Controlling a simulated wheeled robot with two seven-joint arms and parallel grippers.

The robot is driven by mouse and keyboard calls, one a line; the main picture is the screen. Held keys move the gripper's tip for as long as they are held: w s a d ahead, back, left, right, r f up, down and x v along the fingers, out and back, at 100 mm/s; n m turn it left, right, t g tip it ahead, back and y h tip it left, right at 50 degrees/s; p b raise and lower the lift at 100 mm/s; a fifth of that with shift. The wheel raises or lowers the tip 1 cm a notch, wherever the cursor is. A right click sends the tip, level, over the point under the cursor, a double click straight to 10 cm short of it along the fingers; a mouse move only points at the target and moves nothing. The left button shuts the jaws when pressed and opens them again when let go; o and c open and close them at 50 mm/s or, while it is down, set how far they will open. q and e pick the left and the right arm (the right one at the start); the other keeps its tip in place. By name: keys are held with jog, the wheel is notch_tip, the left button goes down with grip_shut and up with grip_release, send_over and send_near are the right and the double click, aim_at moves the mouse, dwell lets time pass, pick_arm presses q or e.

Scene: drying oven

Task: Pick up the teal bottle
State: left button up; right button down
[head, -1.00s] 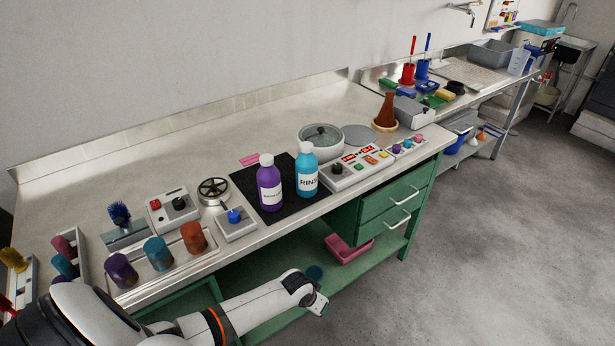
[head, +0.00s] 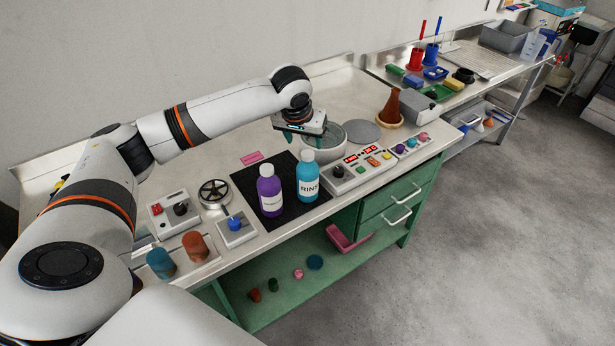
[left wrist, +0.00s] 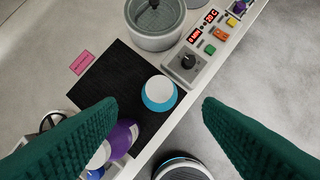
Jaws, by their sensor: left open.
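The teal bottle (head: 308,182) has a white cap and a white label. It stands upright on a black mat (head: 243,182) beside a purple bottle (head: 270,192). In the left wrist view the teal bottle (left wrist: 158,100) is seen from above, cap towards the camera. My left gripper (head: 300,136) is above the bench, over the area behind and above the teal bottle. Its two green fingers (left wrist: 156,106) are wide open and empty, with the bottle showing between them from above, not touched. The right gripper is not in view.
A grey pot (head: 325,146) stands behind the teal bottle, and a control panel (head: 358,170) with red displays is to its right. The purple bottle (left wrist: 122,138) lies partly behind the left finger in the wrist view. The bench's front edge is close.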

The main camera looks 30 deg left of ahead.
aim_at(307, 154)
pick_arm(q)
jog(key=x, duration=0.3)
jog(key=shift+w+f+p, duration=0.2)
jog(key=shift+f+p, duration=0.05)
jog(key=shift+p, duration=0.15)
jog(key=shift+w+a+f+p, duration=0.1)
jog(key=shift+f+p, duration=0.25)
jog(key=shift+f, duration=0.1)
jog(key=p+x, duration=0.1)
jog(key=x, duration=0.3)
jog(key=shift+a+r, duration=0.1)
jog(key=shift+w+f, duration=0.2)
jog(key=shift+f, duration=0.2)
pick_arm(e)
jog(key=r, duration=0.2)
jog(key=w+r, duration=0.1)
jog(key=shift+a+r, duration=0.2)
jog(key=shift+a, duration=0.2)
pick_arm(q)
jog(key=shift+c, duration=0.4)
jog(key=shift+s, duration=0.15)
grip_shut()
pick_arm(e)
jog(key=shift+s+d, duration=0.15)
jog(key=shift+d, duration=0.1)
